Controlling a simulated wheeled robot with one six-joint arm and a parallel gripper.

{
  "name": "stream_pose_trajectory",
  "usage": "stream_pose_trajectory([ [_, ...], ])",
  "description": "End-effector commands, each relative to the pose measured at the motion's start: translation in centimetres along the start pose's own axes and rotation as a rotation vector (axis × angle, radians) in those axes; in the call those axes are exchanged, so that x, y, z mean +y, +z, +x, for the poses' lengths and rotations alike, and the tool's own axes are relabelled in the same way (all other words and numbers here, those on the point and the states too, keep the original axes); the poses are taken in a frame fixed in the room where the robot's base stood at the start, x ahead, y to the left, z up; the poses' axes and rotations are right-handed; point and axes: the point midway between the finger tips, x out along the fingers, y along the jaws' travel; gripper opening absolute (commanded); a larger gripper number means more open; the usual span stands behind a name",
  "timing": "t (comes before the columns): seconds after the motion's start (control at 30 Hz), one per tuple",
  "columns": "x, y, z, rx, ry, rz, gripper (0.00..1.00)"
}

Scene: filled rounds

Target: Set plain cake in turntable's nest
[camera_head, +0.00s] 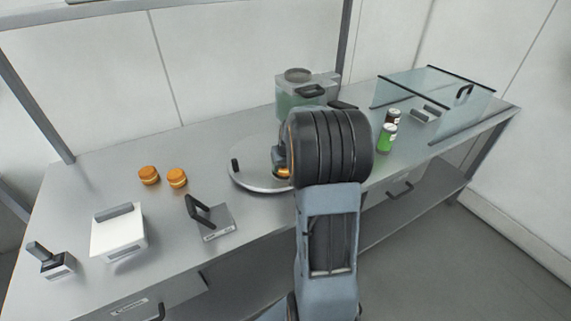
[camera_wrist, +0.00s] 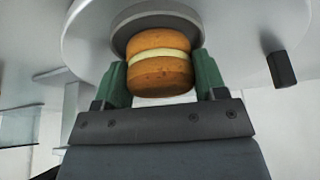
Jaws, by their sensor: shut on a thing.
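The plain cake (camera_wrist: 160,75), a golden-brown round with a pale filling band, is between the two green fingers of my gripper (camera_wrist: 161,70). My gripper is shut on it. The turntable (camera_head: 247,180) is a light grey disc in the middle of the bench, with a dark knob (camera_head: 235,165) at its left edge. The turntable's nest (camera_wrist: 125,35), a grey round recess, is right behind the cake in the wrist view. Whether the cake touches the nest I cannot tell. In the head view my arm hides most of the gripper, and only a sliver of the cake (camera_head: 283,171) shows.
Two more golden rounds (camera_head: 149,175) (camera_head: 177,178) lie left of the turntable. A white box (camera_head: 118,232) and dark-handled tools stand at the front left. A greenish container (camera_head: 300,95) is behind. Cans (camera_head: 387,138) and a glass case (camera_head: 440,95) are to the right.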

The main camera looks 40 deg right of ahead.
Motion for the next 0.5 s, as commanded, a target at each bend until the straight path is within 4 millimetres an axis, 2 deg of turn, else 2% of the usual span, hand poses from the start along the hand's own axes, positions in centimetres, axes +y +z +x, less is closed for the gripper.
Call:
stream_pose_trajectory([
  [0.13,0.01,0.12,0.34,0.001,0.000,0.000,0.55],
  [0.17,0.01,0.09,0.25,0.001,0.000,0.000,0.67],
  [0.2,0.01,0.07,0.20,0.001,0.000,0.000,0.71],
  [0.4,0.00,0.06,0.18,0.001,0.000,0.000,0.90],
  [0.5,0.00,0.06,0.18,0.001,0.000,0.000,0.91],
])
